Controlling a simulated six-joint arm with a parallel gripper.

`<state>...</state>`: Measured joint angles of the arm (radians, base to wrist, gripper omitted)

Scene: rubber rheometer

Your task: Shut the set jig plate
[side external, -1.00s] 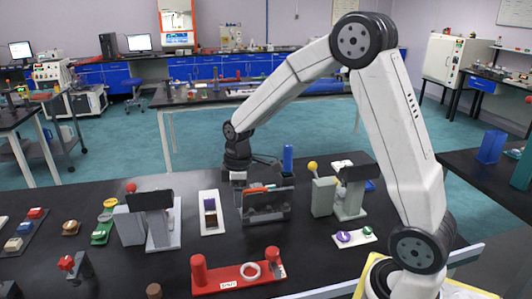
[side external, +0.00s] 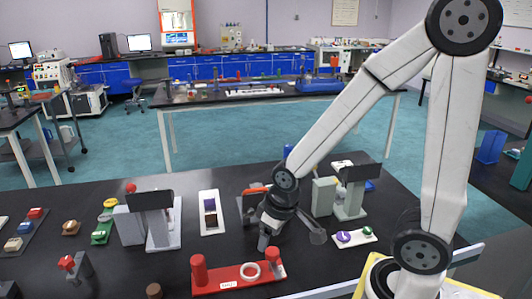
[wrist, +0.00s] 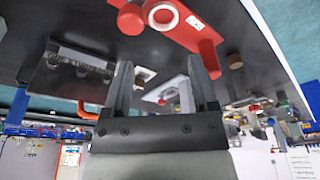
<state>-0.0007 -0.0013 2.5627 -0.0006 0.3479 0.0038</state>
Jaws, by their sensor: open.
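Which piece is the set jig plate is not certain from the pictures. The grey fixture with a red-orange part on top (side external: 247,207) stands in the middle of the bench and fits best. My arm hides much of it in the side view, so I cannot tell how its plate lies. My gripper (side external: 290,240) points down just in front of it, fingers apart and empty. In the wrist view my gripper (wrist: 160,66) shows two spread fingers with nothing between them. A grey piece with lettering (wrist: 78,62) lies left of the fingers there.
A red base with posts and a white ring (side external: 238,277) lies in front of my gripper. A white tray with purple and green pieces (side external: 353,237) is to the right. A grey-green press (side external: 350,195) stands behind it. A white tray (side external: 209,213) and another grey press (side external: 160,220) are left.

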